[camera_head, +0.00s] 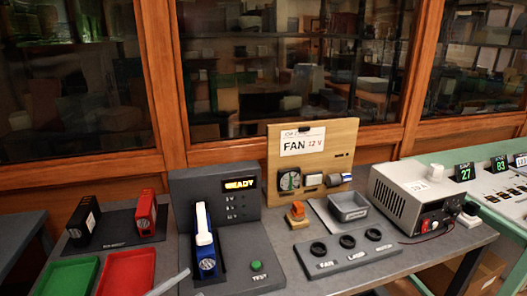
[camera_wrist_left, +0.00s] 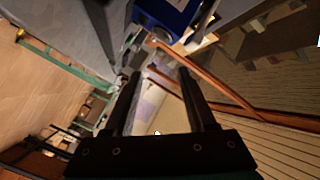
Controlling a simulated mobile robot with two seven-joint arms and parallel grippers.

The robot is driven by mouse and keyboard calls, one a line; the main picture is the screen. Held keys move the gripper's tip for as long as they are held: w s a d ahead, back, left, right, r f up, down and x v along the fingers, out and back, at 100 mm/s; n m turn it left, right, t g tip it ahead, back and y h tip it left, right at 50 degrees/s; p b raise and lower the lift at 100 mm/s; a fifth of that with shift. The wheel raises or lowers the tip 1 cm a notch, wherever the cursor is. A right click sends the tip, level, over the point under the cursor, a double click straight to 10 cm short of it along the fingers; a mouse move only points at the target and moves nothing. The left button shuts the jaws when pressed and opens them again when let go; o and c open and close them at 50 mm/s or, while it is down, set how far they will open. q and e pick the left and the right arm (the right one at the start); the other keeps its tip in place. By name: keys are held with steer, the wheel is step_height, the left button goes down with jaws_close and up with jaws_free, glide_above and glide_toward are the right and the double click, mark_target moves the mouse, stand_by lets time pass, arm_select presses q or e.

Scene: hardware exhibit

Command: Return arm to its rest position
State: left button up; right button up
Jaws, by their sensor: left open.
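My left gripper (camera_wrist_left: 160,85) shows in the left wrist view with its two dark fingers apart and nothing between them. A blue object (camera_wrist_left: 172,14) shows close beyond the fingertips at the top of that view. In the head view a blue and white device (camera_head: 205,245) stands tilted in the slot of a dark test stand (camera_head: 237,210) whose display appears to read READY. A thin pale grey piece (camera_head: 168,284) at the bottom edge may be part of my left arm; I cannot tell. My right gripper is in neither view.
A green tray (camera_head: 68,277) and a red tray (camera_head: 125,272) lie at the front left, below black (camera_head: 84,221) and red (camera_head: 146,214) blocks. A wooden fan board (camera_head: 313,160), a three-ring plate (camera_head: 347,249) and a grey power supply (camera_head: 408,195) stand right of the stand.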

arm_select(q)
steer(key=f+n+y, duration=0.1)
steer(key=n, duration=0.1)
steer(key=f+n+y, duration=0.1)
steer(key=n+y, duration=0.1)
steer(key=f+n+y, duration=0.1)
steer(key=n+y, duration=0.1)
steer(key=shift+s+a+f, duration=0.1)
steer(key=shift+s, duration=0.1)
steer(key=s+f+n+g+y, duration=0.3)
steer(key=s+f+n+g, duration=0.15)
steer(key=s, duration=0.55)
steer(key=s+f+n+g+y, duration=0.35)
steer(key=s+n+g, duration=0.2)
steer(key=s, duration=0.35)
step_height(320, 180, down, 22)
steer(key=s+a+g, duration=0.1)
steer(key=s, duration=0.1)
steer(key=s+a+f+g, duration=0.1)
steer(key=s+a+f, duration=0.2)
steer(key=s+f, duration=1)
steer(key=shift+s+a+f+m, duration=0.15)
steer(key=shift+s+a+m, duration=0.15)
steer(key=shift+s+m, duration=0.15)
steer(key=shift+s+h, duration=0.1)
steer(key=shift+h, duration=0.15)
